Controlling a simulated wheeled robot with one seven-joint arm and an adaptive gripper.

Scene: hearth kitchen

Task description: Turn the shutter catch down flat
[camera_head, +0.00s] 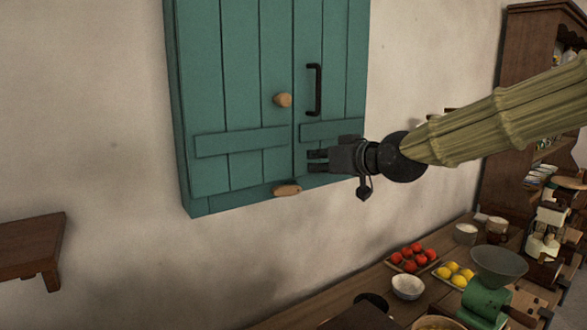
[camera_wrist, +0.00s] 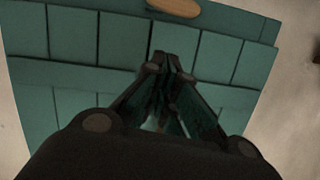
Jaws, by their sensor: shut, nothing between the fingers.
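The teal plank shutter (camera_head: 240,100) is closed against the wall. A pale wooden catch (camera_head: 287,189) sits at its bottom edge and looks long and roughly level, lying along the edge. It also shows at the top of the wrist view (camera_wrist: 173,7), partly cut off. My gripper (camera_head: 318,160) is shut and empty, above and to the right of the catch, in front of the shutter's lower right part. In the wrist view its fingertips (camera_wrist: 160,60) are together, apart from the catch. I cannot tell whether they touch the planks.
A wooden knob (camera_head: 283,99) and a black bar handle (camera_head: 315,90) stick out of the shutter. Below is a counter with red fruit (camera_head: 413,257), lemons (camera_head: 454,273), a white bowl (camera_head: 408,286) and a green scale (camera_head: 487,300). A shelf (camera_head: 30,245) is at left. The wall between is bare.

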